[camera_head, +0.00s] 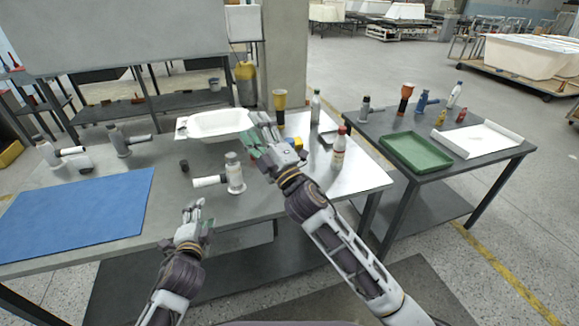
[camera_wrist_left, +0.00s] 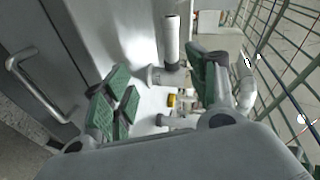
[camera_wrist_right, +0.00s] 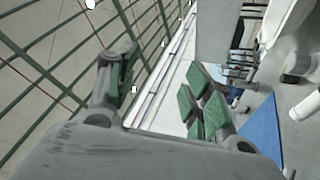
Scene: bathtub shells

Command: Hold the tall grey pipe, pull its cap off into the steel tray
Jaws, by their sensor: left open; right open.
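An upright grey pipe piece (camera_head: 235,174) with a lighter round top and a white side pipe (camera_head: 208,181) stands on the grey table's front middle. I cannot tell whether its top is a separate cap. In the left wrist view, a white pipe (camera_wrist_left: 172,40) and a grey fitting (camera_wrist_left: 165,76) show beyond the open fingers. My right gripper (camera_head: 258,140) is open over the table, behind and right of the piece. No tray is clearly steel; a white tray (camera_head: 218,123) lies at the back.
Two more grey fittings (camera_head: 42,150) (camera_head: 120,143) stand at left behind a blue mat (camera_head: 80,214). A small dark cylinder (camera_head: 184,166) lies near the middle. A side table holds a green tray (camera_head: 416,152).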

